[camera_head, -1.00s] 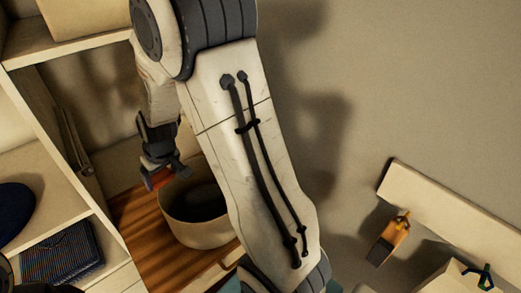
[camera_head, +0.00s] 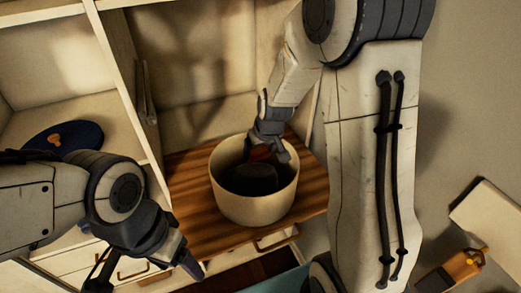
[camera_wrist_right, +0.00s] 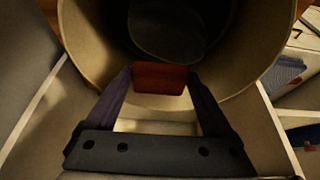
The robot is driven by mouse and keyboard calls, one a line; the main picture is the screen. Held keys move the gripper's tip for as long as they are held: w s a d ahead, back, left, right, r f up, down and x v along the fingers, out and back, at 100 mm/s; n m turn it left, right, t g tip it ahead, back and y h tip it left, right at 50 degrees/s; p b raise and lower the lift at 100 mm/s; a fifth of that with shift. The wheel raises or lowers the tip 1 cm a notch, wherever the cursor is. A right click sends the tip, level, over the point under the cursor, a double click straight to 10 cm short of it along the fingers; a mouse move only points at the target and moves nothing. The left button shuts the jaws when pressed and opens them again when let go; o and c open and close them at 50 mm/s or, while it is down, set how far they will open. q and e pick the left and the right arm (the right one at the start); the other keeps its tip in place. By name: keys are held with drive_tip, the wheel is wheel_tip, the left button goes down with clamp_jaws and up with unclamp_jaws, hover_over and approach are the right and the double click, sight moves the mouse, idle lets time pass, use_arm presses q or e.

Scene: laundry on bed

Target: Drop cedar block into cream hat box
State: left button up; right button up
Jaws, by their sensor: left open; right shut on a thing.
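The cream hat box (camera_head: 256,207) is a round open tub on a wooden surface, dark inside, with something dark and rounded at its bottom. My right gripper (camera_head: 272,150) is at the box's far rim, shut on the reddish-brown cedar block (camera_head: 259,153). In the right wrist view the block (camera_wrist_right: 160,78) sits between both fingers, over the opening of the box (camera_wrist_right: 84,45). I cannot tell how far below the rim it is. My left gripper (camera_head: 147,277) is open and empty, low in front of the drawers, left of the box.
The wooden top (camera_head: 190,190) has free room left of the box. A dark blue hat (camera_head: 64,137) with a small orange-brown thing lies on the left shelf. A drawer with teal inside (camera_head: 282,280) stands open below. An orange-handled tool (camera_head: 462,264) is at right.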

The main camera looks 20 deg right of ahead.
drive_tip(key=shift+f, duration=0.2)
drive_tip(key=o, duration=1.1)
drive_tip(key=b+v, duration=0.1)
drive_tip(key=v, duration=0.9)
drive_tip(key=shift+s+r+b, duration=0.15)
drive_tip(key=shift+r+b, duration=0.05)
drive_tip(key=shift+b, duration=0.15)
drive_tip(key=s+a+f+n+g+y+b, duration=0.1)
drive_tip(key=s+a+f+n+g+b, duration=0.2)
drive_tip(key=s+a, duration=0.65)
drive_tip(key=s+a+f+n, duration=0.1)
drive_tip(key=s+a+f, duration=0.1)
drive_tip(key=s, duration=0.2)
drive_tip(key=s+a+f+n+g+b, duration=0.1)
drive_tip(key=s+a+f, duration=0.1)
drive_tip(key=s, duration=0.3)
drive_tip(key=s+a+f+n+b, duration=0.1)
drive_tip(key=s+a+f, duration=0.1)
drive_tip(key=s, duration=0.3)
drive_tip(key=shift+s+a+f+n, duration=0.1)
drive_tip(key=shift+a+f+n, duration=0.05)
drive_tip(key=shift+f+n, duration=0.2)
